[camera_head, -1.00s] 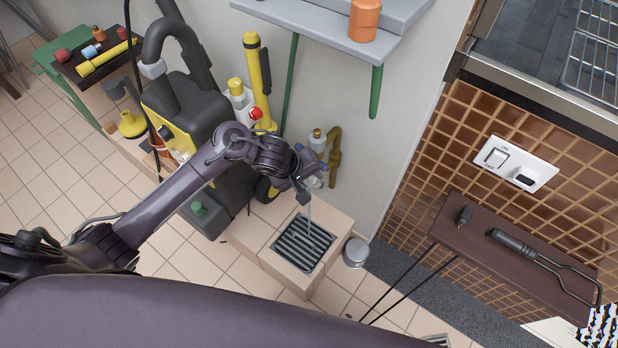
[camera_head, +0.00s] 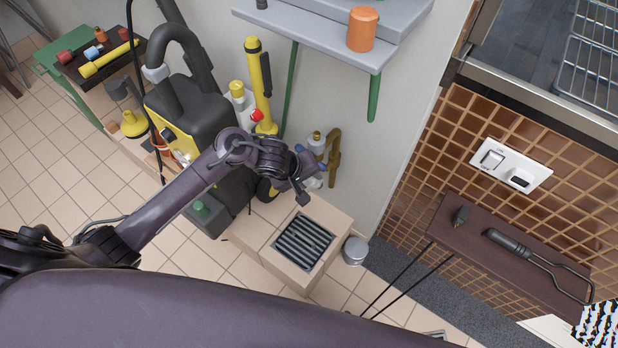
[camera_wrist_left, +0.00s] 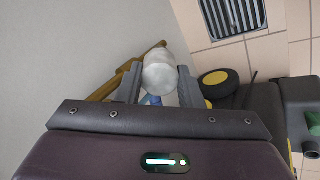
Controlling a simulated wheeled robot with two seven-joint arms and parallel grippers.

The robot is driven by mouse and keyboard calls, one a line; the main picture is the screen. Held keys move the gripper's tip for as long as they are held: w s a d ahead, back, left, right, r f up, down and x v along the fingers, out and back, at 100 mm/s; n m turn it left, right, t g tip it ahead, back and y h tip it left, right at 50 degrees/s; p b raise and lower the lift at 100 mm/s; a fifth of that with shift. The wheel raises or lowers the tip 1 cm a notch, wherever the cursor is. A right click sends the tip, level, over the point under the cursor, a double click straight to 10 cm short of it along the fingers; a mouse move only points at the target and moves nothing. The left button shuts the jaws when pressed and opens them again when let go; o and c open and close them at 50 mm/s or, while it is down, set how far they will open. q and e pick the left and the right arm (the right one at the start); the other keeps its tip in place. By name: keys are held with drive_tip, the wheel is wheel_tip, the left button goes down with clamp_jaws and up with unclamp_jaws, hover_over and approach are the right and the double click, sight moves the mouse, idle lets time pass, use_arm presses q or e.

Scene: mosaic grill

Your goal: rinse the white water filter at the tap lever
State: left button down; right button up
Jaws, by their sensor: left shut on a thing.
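The white water filter (camera_wrist_left: 159,72) is a pale round body between the two fingers of my left gripper (camera_wrist_left: 158,80) in the left wrist view. The fingers press on both its sides. In the head view my left gripper (camera_head: 308,172) is by the wall, next to a brass pipe (camera_head: 334,158). A white body with a brass top (camera_head: 317,141) shows just behind it. A small blue part (camera_wrist_left: 153,99), perhaps the tap lever, shows below the filter between the fingers. The gripper hides most of the tap. My right gripper is not in view.
A drain grate (camera_head: 303,242) in a tiled block lies below the gripper. A metal pot (camera_head: 355,251) stands beside it. A black-and-yellow machine (camera_head: 195,112) stands left of the gripper. A grey shelf (camera_head: 320,35) hangs above, and a dark side shelf (camera_head: 480,230) is at the right.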

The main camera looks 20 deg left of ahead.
use_arm(q)
drive_tip(key=shift+d, duration=0.1)
drive_tip(key=s+d+p, duration=0.1)
drive_tip(key=s+p, duration=0.2)
drive_tip(key=s, duration=0.5)
drive_tip(key=shift+d+p, duration=0.15)
drive_tip(key=shift+p, duration=0.25)
idle(1.3)
drive_tip(key=s+r+p, duration=0.4)
drive_tip(key=s+p, duration=0.1)
drive_tip(key=p, duration=0.1)
drive_tip(key=shift+d, duration=0.45)
drive_tip(key=shift+w, duration=0.1)
